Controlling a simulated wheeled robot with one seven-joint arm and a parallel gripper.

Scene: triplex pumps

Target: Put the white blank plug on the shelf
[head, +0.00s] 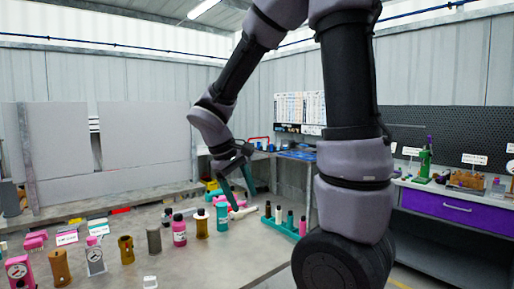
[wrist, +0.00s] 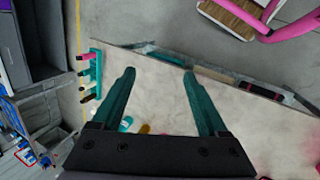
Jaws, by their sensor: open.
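My gripper (head: 244,200) is open over the far part of the grey table (head: 215,262), its teal fingers pointing down. In the wrist view my gripper (wrist: 158,75) has its fingers wide apart, with only bare tabletop between them. A whitish piece (head: 243,212) lies on the table by the fingertips in the head view; I cannot tell whether it is the white blank plug. A small white piece (head: 150,283) also stands at the table's near edge, and its kind is unclear. I cannot tell which surface is the shelf.
Pink, brown and grey bottles and cylinders line the table on the left, including a pink bottle (head: 179,230). A teal rack (head: 281,226) with several small parts stands to the right of my gripper. A purple-drawer workbench (head: 447,205) is at the right. The table's front middle is clear.

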